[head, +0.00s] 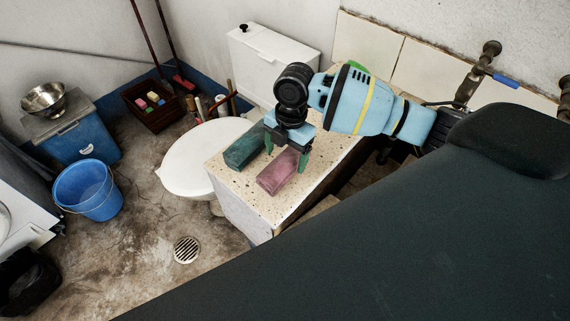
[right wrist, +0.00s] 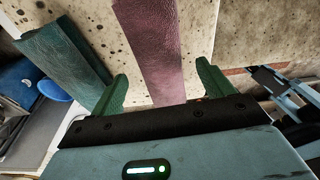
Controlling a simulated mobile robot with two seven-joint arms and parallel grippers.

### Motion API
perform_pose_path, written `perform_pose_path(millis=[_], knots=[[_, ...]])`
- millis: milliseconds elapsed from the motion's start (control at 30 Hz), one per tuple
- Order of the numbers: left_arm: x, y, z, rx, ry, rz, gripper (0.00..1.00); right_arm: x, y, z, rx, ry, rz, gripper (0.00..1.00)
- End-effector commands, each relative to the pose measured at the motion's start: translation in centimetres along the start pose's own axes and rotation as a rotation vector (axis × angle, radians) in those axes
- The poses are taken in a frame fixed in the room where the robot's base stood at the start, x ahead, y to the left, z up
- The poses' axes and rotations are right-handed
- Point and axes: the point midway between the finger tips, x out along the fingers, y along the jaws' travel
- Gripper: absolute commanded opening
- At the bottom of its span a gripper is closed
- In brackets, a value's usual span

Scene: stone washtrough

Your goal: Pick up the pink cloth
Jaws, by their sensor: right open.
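The pink cloth (head: 278,171) is a folded, oblong block lying on the speckled stone counter (head: 246,194). My right gripper (head: 285,160) is directly over its far end, with one green finger on each side. In the right wrist view the cloth (right wrist: 150,45) runs between the two open fingers (right wrist: 163,90), and I cannot tell whether they touch it. A dark green cloth (head: 244,148) lies just left of the pink one; it also shows in the right wrist view (right wrist: 62,60). My left gripper is not in view.
A white toilet with a round lid (head: 200,157) stands left of the counter. Pipes with a blue-handled valve (head: 505,80) are at the right. A blue bucket (head: 88,190) and a floor drain (head: 187,250) are on the floor. The counter's front end is clear.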

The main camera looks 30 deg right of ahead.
Motion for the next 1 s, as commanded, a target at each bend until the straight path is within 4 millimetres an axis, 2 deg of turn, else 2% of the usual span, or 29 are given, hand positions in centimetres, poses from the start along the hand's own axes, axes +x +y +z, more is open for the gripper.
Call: perform_pose_path(millis=[33, 200, 533, 933, 1000], knots=[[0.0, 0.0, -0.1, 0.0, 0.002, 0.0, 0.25, 0.9, -0.1, 0.1, 0.002, 0.001, -0.004, 0.8], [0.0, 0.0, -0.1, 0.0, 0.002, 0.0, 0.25, 3.0, -0.1, 0.2, 0.001, 0.001, -0.002, 0.8], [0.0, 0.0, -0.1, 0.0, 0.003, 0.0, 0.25, 3.5, 0.0, 0.2, 0.0, 0.0, 0.0, 0.8], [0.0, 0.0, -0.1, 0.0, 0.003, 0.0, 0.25, 3.5, 0.0, 0.2, 0.0, 0.0, 0.0, 0.28], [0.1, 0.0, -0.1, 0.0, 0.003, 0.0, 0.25, 3.5, 0.0, 0.2, 0.0, 0.0, 0.0, 0.27]])
